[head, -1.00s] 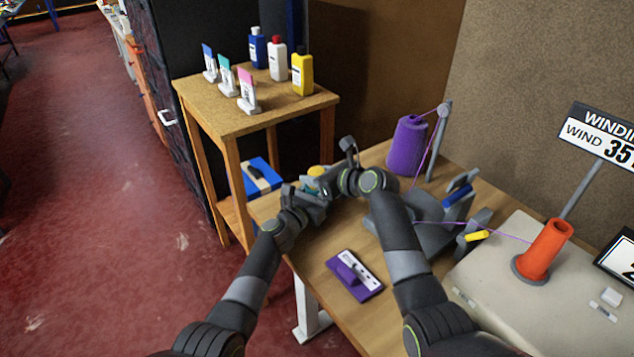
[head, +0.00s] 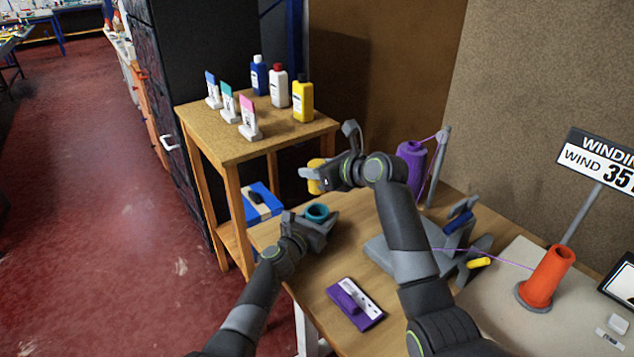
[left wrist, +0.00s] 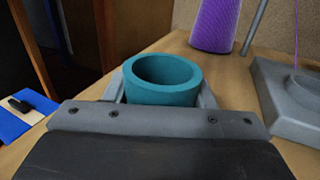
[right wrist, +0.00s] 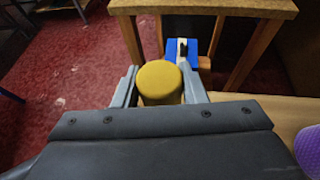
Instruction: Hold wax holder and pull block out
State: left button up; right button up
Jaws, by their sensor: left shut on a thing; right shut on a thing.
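The wax holder is a teal open cup (head: 317,212) at the table's far left corner; it also shows in the left wrist view (left wrist: 162,80), where its inside looks empty. My left gripper (head: 312,222) is shut on it. The wax block is a yellow cylinder (head: 314,176); it also shows in the right wrist view (right wrist: 159,82). My right gripper (head: 318,178) is shut on the block and holds it above the cup, clear of it. The lower part of the holder is hidden by my left gripper.
A wooden stand (head: 235,135) with several bottles and cards is just beyond the block. A purple yarn cone (head: 412,170) and a grey winder (head: 400,255) are to the right. A purple pad with a label (head: 355,304) lies nearer on the table.

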pick_arm(q)
jog(key=o, duration=1.2)
jog(key=shift+c, duration=0.2)
jog(key=v, duration=1.1)
jog(key=shift+s+a, duration=0.2)
jog(key=shift+s+a+f, duration=0.15)
jog(key=shift+s+a, duration=0.05)
jog(key=shift+s, duration=0.15)
